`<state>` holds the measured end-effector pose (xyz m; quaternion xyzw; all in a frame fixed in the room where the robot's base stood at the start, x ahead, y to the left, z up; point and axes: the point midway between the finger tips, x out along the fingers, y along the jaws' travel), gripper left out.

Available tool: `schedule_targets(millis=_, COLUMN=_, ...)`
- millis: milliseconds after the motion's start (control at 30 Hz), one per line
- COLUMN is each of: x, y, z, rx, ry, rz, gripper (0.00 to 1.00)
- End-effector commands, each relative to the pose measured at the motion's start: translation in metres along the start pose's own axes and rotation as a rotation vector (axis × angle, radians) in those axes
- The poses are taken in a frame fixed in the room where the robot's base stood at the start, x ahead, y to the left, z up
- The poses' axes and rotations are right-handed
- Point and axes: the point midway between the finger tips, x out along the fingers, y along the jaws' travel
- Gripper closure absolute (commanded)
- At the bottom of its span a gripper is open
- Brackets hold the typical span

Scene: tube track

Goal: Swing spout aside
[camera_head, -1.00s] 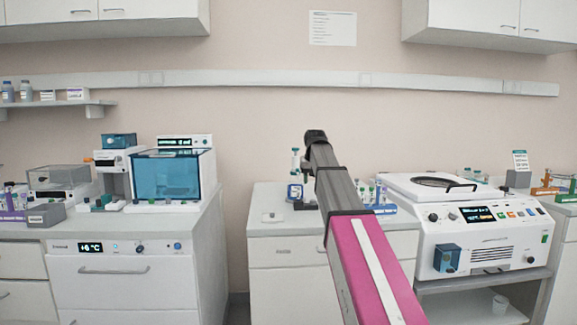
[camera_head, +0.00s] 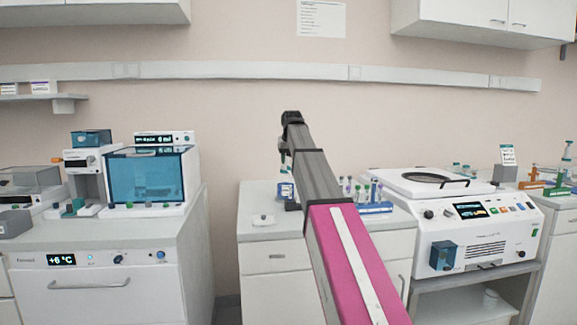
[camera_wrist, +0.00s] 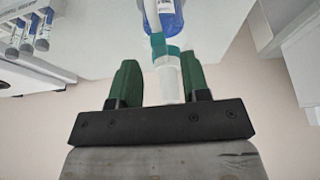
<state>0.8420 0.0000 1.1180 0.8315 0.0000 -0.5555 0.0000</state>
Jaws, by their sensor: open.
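A bottle with blue contents or a blue label (camera_head: 286,190) stands on the middle bench, partly hidden behind my arm. In the wrist view the blue bottle (camera_wrist: 166,14) is at the top centre. A pale translucent tube-like part (camera_wrist: 167,80) with a teal collar (camera_wrist: 166,52) extends from it towards my gripper. My gripper (camera_wrist: 160,64) is open, its two green fingers on either side of this part, with visible gaps. I cannot tell exactly how deep the part lies between them. In the head view the far end of my arm is above the bottle, and the fingers are hard to make out.
A rack of tubes (camera_head: 374,208) stands right of my arm, and a white centrifuge-like machine (camera_head: 478,238) is further right. A small white item (camera_head: 263,220) lies on the bench to the left. A blue-windowed device (camera_head: 147,178) is on the left bench.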

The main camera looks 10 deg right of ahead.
Motion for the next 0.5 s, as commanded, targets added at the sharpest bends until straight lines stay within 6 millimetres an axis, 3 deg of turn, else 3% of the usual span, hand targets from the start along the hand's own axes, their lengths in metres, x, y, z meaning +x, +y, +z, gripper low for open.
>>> schedule_targets(millis=200, x=0.024, y=0.0, z=0.0, rx=0.0, ry=0.0, rz=0.0, gripper=0.57)
schedule_targets(millis=500, x=0.029, y=0.0, z=0.0, rx=0.0, ry=0.0, rz=0.0, gripper=0.57)
